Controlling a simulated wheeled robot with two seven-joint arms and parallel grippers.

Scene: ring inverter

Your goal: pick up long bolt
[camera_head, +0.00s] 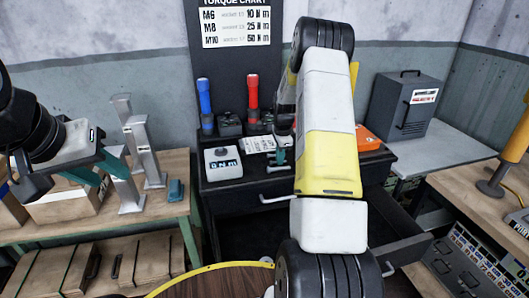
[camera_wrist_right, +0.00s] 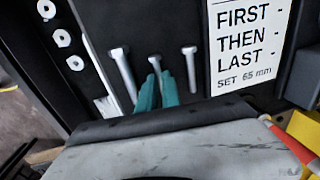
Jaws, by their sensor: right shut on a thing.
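In the right wrist view, three silver bolts lie in a row on a dark surface: a left bolt (camera_wrist_right: 122,72), a middle bolt (camera_wrist_right: 154,60) and a right bolt (camera_wrist_right: 190,66). My right gripper (camera_wrist_right: 156,88) has its teal fingers shut around the middle bolt's shank, with the head showing just beyond the tips. The fingers hide most of its length, so I cannot compare it with the others. In the head view, my right gripper (camera_head: 281,157) is small and partly hidden by my arm. My left gripper (camera_head: 98,170) is open and empty at the left.
A white instruction card (camera_wrist_right: 248,40) lies right of the bolts, and white washers (camera_wrist_right: 63,38) lie to the left. The black cabinet (camera_head: 235,187) carries a blue tool (camera_head: 204,97), a red tool (camera_head: 253,92) and a white box (camera_head: 223,163). Metal brackets (camera_head: 148,140) stand on the left bench.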

